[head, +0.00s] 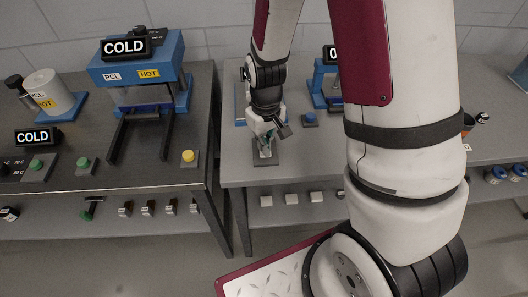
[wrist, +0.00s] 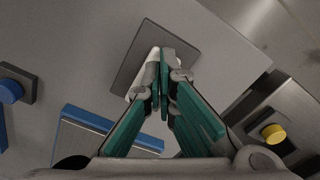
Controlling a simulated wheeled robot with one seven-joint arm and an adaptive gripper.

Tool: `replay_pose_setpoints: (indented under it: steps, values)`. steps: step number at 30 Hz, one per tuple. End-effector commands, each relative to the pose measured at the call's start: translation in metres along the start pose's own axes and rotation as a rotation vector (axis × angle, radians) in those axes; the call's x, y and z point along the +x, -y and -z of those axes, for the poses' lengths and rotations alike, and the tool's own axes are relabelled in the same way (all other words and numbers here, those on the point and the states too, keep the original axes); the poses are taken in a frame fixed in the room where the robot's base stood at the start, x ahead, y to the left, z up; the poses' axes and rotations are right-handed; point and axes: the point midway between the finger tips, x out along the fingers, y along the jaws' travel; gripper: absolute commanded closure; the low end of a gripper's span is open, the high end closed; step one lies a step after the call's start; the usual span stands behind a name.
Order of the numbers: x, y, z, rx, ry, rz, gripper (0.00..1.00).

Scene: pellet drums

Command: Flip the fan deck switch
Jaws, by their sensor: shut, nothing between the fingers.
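A dark grey plate (head: 264,158) lies on the right-hand table, and it also shows in the wrist view (wrist: 185,40). It appears to be the switch's base. A pale, rod-like part (wrist: 145,80) shows beside my fingers over the plate, perhaps the switch lever; its tilt is hard to tell. My gripper (head: 265,146) is over this plate, with its green-padded fingers shut and empty. In the wrist view the fingertips (wrist: 163,55) are right beside the pale part. I cannot tell whether they touch it. No fan label is readable.
A blue button (head: 310,120) stands right of my gripper, and a blue-edged panel (head: 239,105) behind it. The left table carries a yellow button (head: 188,156), green buttons and a blue press (head: 140,75) marked COLD. A gap separates the tables. My arm hides part of the right table.

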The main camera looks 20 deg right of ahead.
Motion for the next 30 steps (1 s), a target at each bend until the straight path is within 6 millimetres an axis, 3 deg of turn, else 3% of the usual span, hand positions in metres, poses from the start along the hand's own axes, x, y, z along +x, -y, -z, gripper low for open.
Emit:
replay_pose_setpoints:
  steps: [30]
  values:
    - [-0.067, 0.000, -0.001, 0.000, -0.001, 0.000, 1.00]
